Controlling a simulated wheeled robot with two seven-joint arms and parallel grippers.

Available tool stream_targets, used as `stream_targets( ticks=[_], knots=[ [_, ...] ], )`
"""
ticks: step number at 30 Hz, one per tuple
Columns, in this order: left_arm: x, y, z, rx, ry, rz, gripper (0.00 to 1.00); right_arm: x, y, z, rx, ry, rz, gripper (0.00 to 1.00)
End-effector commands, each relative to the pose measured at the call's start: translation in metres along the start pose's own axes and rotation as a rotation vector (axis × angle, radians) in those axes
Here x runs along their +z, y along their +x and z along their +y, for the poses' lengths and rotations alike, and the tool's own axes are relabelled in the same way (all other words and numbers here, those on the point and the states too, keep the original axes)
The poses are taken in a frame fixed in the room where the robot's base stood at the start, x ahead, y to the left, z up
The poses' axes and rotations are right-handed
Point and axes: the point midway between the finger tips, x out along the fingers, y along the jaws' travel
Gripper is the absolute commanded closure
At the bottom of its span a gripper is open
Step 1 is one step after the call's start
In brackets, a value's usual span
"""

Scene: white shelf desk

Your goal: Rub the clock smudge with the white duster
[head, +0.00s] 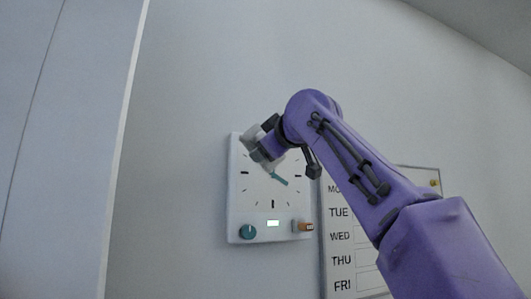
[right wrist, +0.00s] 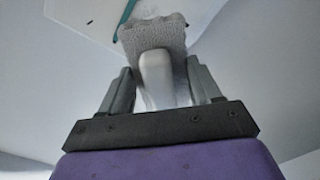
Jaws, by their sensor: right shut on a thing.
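The white clock (head: 255,208) is on the wall in the middle of the head view, with black hour marks and a teal hand. My right gripper (head: 262,145) is in front of the clock's upper part. In the right wrist view my right gripper (right wrist: 162,88) is shut on the white handle of the duster (right wrist: 155,36). The duster's grey textured pad points toward the clock face (right wrist: 90,18); I cannot tell whether it touches. The smudge cannot be made out clearly; the gripper and duster cover part of the face. My left gripper is not in view.
A teal knob (head: 248,232), a small lit display (head: 273,223) and an orange-brown part (head: 305,227) are along the clock's lower edge. A weekday board (head: 341,262) hangs to its right, partly behind my right arm. A pale panel (head: 65,130) stands at the left.

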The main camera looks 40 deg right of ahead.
Motion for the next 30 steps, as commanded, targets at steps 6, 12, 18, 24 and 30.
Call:
stream_targets(
  ticks=[6,12,18,24,30],
  knots=[
    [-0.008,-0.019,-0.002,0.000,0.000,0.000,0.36,-0.002,0.026,0.003,-0.003,0.002,-0.002,0.61],
    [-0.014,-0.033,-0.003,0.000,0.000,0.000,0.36,-0.001,0.051,0.002,-0.002,0.000,-0.002,0.61],
    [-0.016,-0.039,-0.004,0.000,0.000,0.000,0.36,0.001,0.063,0.001,0.000,0.002,0.000,0.61],
    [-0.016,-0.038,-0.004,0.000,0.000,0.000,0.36,0.003,0.065,0.000,0.001,0.001,0.001,0.61],
    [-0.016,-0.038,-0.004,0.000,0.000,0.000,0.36,0.003,0.065,0.000,0.000,0.001,0.001,0.61]
  ],
)
